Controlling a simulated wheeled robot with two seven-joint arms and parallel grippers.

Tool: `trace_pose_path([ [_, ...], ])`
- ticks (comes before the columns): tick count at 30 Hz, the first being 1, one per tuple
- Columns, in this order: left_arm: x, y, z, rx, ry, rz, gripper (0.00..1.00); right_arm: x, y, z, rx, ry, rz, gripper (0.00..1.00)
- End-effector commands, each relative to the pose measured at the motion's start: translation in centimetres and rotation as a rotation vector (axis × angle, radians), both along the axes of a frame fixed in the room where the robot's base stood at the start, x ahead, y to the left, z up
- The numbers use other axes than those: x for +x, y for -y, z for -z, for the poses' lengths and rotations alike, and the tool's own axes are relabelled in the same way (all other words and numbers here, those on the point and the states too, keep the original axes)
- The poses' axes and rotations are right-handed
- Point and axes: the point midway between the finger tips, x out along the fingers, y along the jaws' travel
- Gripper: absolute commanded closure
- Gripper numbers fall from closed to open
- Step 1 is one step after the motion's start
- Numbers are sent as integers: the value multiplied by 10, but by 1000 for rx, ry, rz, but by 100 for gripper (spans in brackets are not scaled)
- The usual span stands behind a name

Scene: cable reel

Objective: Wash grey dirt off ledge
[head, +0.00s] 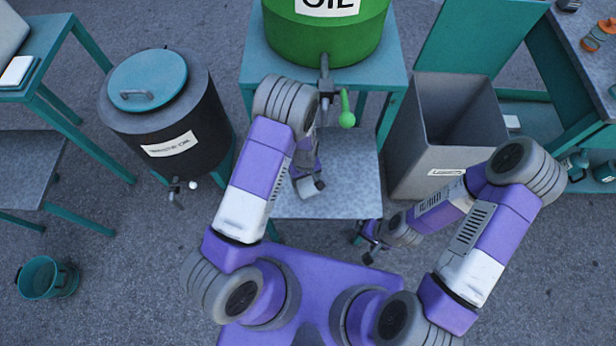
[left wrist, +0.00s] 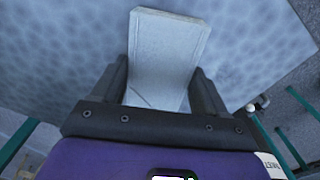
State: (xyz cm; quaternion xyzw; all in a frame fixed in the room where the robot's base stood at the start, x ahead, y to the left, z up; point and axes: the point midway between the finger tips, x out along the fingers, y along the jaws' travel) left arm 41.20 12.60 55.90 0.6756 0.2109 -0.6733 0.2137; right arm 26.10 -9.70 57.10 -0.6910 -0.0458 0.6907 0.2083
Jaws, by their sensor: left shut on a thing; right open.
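The grey ledge (head: 352,178) sits below the green oil drum, and its surface fills the left wrist view (left wrist: 70,45) with a mottled grey and whitish pattern. I cannot tell which of that mottling is dirt. My left gripper (head: 309,186) is over the ledge, partly hidden by its arm in the head view. In the left wrist view it is shut on a pale grey flat pad (left wrist: 165,55), which points toward the ledge surface. Whether the pad touches the ledge is unclear. My right gripper (head: 371,246) is open and empty, in front of the ledge's right corner.
The green oil drum (head: 325,38) with a tap and green handle (head: 346,112) stands behind the ledge. A black waste-oil drum (head: 175,125) is at left, a grey bin (head: 420,150) at right. A green bucket (head: 48,278) stands on the floor at left.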

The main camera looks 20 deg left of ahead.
Motion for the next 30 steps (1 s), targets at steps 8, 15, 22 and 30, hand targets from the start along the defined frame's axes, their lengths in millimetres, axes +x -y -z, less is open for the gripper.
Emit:
trace_pose_path([
  [8,-9,-28,5,7,-10,-5,62,0,0,2,0,0,0,0],
  [15,-13,-38,6,10,-14,-6,62,0,0,2,0,0,0,0],
  [22,-19,-57,5,10,-18,-8,62,0,0,1,0,0,0,0],
  [30,-23,-71,5,9,-19,-7,62,0,0,1,0,0,0,0],
])
